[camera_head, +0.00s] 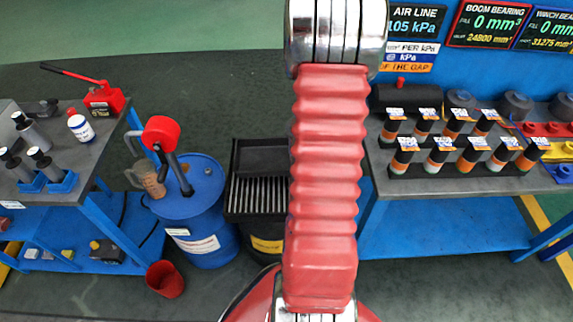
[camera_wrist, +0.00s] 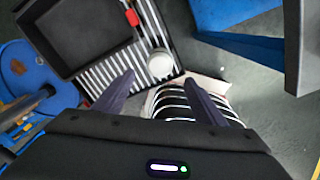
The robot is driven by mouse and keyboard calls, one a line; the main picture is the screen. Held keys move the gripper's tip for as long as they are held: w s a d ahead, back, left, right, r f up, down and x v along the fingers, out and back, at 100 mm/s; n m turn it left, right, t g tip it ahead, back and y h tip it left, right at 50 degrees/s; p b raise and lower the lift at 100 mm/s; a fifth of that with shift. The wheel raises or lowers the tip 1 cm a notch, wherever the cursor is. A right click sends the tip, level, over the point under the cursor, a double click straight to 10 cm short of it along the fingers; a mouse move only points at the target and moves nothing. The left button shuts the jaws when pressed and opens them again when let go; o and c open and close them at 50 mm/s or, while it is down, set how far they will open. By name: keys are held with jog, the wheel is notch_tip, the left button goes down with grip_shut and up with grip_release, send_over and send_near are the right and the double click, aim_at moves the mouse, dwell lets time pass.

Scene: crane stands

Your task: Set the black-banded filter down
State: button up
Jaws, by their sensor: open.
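My gripper (camera_wrist: 160,78) is open in the wrist view, its two dark fingers apart. A pale round piece (camera_wrist: 160,64) stands just beyond the fingertips, on the slatted drain grate (camera_wrist: 108,72). It looks like the end of a filter. No band on it can be made out, so I cannot tell whether it is the black-banded filter. In the head view my red arm hides my gripper and the right part of the grate (camera_head: 258,195). Grey cylinders with dark tops (camera_head: 33,134) stand on the left bench, some in blue holders (camera_head: 62,182).
A black tray (camera_wrist: 82,35) lies over part of the grate. A blue drum (camera_head: 205,240) with a red-topped pump (camera_head: 161,133) and a jug (camera_head: 152,181) stands to the left. The right bench (camera_head: 450,182) carries several labelled jars. A red bucket (camera_head: 165,280) is on the floor.

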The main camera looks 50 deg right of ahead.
jog(key=w+a+r+m+t+h, duration=0.1)
jog(key=w+a+r+m, duration=0.3)
jog(key=a+r, duration=0.5)
jog(key=w+a+r+m+t, duration=0.1)
jog(key=w+a+r+m, duration=0.25)
jog(key=a+r, duration=0.5)
jog(key=s+a+r+m+t, duration=0.1)
jog(key=s+a+r+m, duration=0.2)
jog(key=a, duration=0.4)
jog(key=s+a+r+m+t, duration=0.1)
jog(key=s+a+r+m, duration=0.2)
jog(key=a+m, duration=0.2)
jog(key=s+a+r+m+t+y, duration=0.1)
jog(key=s+a+r+m, duration=0.2)
jog(key=a, duration=0.6)
jog(key=shift+r+m+t, duration=0.25)
jog(key=shift+m+t, duration=0.05)
jog(key=shift+m, duration=0.25)
jog(key=shift+s, duration=0.1)
